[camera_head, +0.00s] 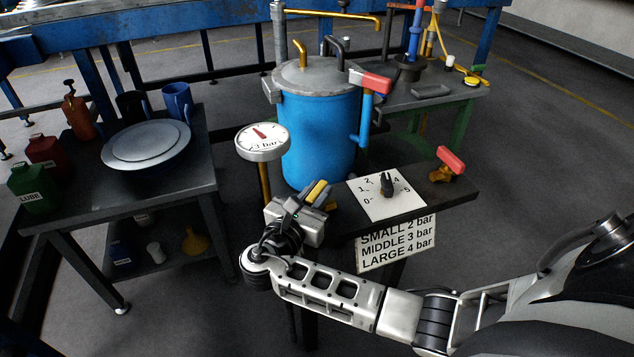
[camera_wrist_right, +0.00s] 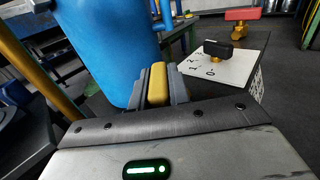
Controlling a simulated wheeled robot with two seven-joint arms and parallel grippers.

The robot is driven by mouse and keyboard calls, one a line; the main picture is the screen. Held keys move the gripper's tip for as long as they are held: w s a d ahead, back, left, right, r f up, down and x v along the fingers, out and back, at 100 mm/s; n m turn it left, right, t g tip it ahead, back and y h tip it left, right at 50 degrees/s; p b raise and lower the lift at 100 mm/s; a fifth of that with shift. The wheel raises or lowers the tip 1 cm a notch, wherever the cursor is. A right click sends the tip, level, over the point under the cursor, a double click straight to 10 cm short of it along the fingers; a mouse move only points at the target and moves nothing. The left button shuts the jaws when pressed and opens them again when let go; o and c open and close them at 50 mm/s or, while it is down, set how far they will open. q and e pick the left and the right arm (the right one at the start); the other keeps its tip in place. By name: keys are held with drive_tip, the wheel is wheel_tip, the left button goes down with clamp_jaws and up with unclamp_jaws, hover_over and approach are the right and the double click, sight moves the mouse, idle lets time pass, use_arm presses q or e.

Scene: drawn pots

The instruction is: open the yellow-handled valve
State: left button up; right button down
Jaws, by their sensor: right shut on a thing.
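The yellow valve handle (camera_head: 317,191) is at the front left of the dark bench, below the blue pot (camera_head: 318,135). My right gripper (camera_head: 314,197) is shut on the handle. In the right wrist view the yellow handle (camera_wrist_right: 158,84) sits between the two grey fingers (camera_wrist_right: 158,90). The fingers cover its sides, and the valve body below is hidden. My left gripper is not in view.
A dial plate (camera_head: 372,203) with a black knob is right of the gripper. A red-handled valve (camera_head: 449,162) is farther right, another red handle (camera_head: 372,82) is on the pot. A round gauge (camera_head: 262,141) stands close left. A side table (camera_head: 60,208) holds cans and a lid.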

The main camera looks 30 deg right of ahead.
drive_tip(key=m+g+h, duration=0.1)
drive_tip(key=g, duration=0.1)
drive_tip(key=shift+a+m+g, duration=0.1)
drive_tip(key=shift+m+g, duration=0.3)
drive_tip(key=shift+m+g+h, duration=0.4)
drive_tip(key=shift+m+g, duration=0.1)
drive_tip(key=shift+g, duration=0.3)
drive_tip(key=shift+m+g, duration=0.9)
drive_tip(key=shift+g, duration=0.3)
drive_tip(key=m+g, duration=0.1)
drive_tip(key=g, duration=0.1)
drive_tip(key=shift+m+g, duration=0.3)
drive_tip(key=shift+m+g+b, duration=0.35)
drive_tip(key=shift+m+g, duration=0.35)
drive_tip(key=shift+g, duration=0.4)
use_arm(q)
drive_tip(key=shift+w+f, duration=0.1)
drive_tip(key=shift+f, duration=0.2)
use_arm(e)
drive_tip(key=shift+g, duration=0.3)
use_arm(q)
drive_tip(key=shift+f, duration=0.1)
use_arm(e)
drive_tip(key=shift+m+g, duration=0.4)
drive_tip(key=shift+m, duration=0.1)
